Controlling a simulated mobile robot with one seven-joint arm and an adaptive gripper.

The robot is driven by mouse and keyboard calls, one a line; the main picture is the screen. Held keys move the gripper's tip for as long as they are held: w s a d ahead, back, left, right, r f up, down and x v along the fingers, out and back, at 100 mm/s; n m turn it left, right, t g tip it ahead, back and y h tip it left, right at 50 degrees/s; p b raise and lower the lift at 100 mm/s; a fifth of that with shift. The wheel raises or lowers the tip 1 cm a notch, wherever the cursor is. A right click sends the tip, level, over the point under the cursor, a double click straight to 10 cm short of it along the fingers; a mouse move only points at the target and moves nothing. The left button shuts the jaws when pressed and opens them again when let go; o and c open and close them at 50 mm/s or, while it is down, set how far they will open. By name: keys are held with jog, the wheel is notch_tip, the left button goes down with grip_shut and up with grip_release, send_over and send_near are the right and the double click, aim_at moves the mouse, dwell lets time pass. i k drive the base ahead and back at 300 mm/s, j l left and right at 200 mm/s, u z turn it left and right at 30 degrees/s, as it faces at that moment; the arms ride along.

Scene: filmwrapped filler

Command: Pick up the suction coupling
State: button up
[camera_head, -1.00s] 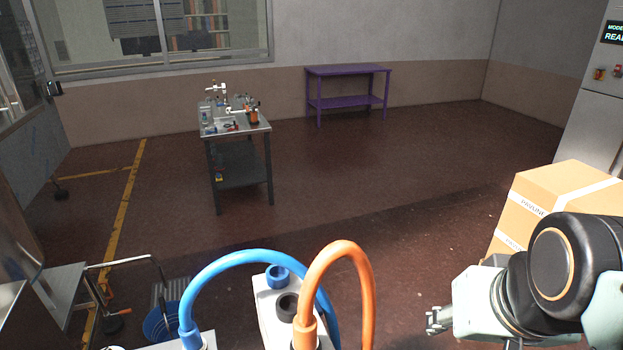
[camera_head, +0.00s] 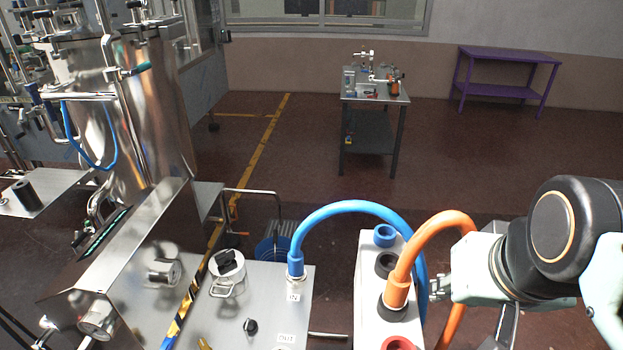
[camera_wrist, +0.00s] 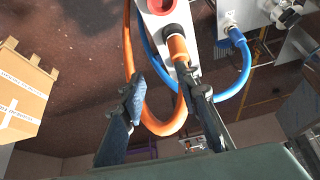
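Two couplings with hoses show; I cannot tell which is the suction coupling. An orange coupling (camera_head: 397,291) with an orange hose stands upright in a port of a white block (camera_head: 367,265). A blue coupling (camera_head: 296,264) with a blue hose stands on a labelled metal panel (camera_head: 262,300) to its left. My gripper (camera_head: 440,288) is beside the white block, partly behind the orange hose. In the wrist view my gripper (camera_wrist: 163,86) has its fingers apart, with nothing held. The orange coupling (camera_wrist: 178,48) lies beyond the fingertips, its hose looping behind them.
The white block also has blue, black and red ports. A large steel machine (camera_head: 145,110) with pipes stands at the left. A metal bench (camera_head: 372,130) and a purple table (camera_head: 503,75) stand far back. A cardboard box (camera_wrist: 22,95) shows in the wrist view.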

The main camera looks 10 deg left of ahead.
aim_at(296, 270)
jog(key=u, duration=0.9)
jog(key=k+l+z, duration=0.1)
jog(key=l, duration=0.25)
jog(key=k+l+z, duration=0.15)
jog(key=k+l, duration=0.15)
jog(key=i+j+z, duration=0.15)
jog(key=j+z, duration=0.2)
jog(key=i+j+z, duration=0.15)
jog(key=j+z, duration=0.15)
jog(key=j, duration=0.25)
jog(key=j+z, duration=0.35)
jog(key=i+j, duration=0.05)
jog(key=j, duration=0.05)
